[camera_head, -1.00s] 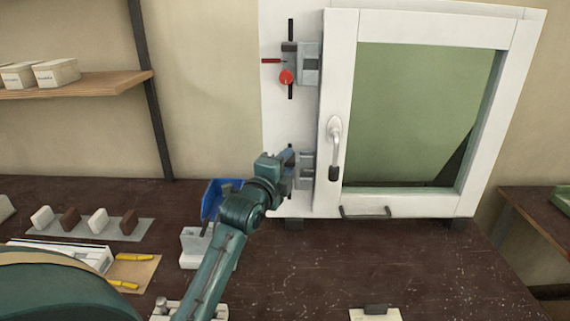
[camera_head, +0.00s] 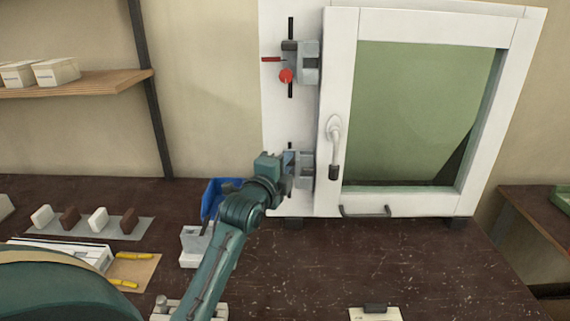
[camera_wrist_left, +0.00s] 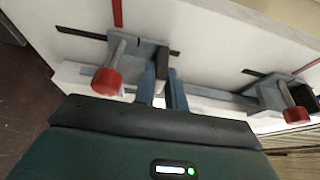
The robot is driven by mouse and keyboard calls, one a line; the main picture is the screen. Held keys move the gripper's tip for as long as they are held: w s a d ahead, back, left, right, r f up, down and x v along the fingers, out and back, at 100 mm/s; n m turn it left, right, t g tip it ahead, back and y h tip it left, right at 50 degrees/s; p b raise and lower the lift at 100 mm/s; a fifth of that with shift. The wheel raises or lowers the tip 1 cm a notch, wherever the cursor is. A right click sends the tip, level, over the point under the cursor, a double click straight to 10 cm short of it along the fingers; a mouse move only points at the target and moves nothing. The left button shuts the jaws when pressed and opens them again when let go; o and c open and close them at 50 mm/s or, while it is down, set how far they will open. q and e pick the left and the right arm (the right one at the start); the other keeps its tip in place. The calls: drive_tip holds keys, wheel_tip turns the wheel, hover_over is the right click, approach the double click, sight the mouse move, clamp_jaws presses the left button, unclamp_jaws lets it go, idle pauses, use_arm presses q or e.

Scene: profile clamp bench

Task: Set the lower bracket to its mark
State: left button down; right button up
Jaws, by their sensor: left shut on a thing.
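The lower bracket (camera_head: 305,168) is a grey clamp on the white panel, left of the framed window. My left gripper (camera_head: 287,166) is at its left side and hides part of it. In the left wrist view the blue fingers (camera_wrist_left: 160,88) are shut on a dark tab of the lower bracket (camera_wrist_left: 138,48). Its red knob (camera_wrist_left: 106,81) stands beside the fingers, apart from them. A red mark line (camera_wrist_left: 117,12) ends at the slot, level with the bracket's left part in that view. My right gripper is not in view.
The upper bracket (camera_head: 309,62) has a red knob (camera_head: 286,76) and a red mark line (camera_head: 270,59). The window handle (camera_head: 334,145) is close on the right. A blue bin (camera_head: 212,197) and a grey-white block (camera_head: 194,246) stand near my arm. The bench's middle right is mostly clear.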

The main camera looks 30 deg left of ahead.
use_arm(q)
wheel_tip(320, 180, down, 2)
drive_tip(key=shift+b, duration=0.35)
drive_tip(key=shift+f, duration=0.4)
drive_tip(key=shift+r, duration=0.1)
drive_tip(key=c, duration=1.5)
unclamp_jaws()
drive_tip(key=shift+o, duration=0.3)
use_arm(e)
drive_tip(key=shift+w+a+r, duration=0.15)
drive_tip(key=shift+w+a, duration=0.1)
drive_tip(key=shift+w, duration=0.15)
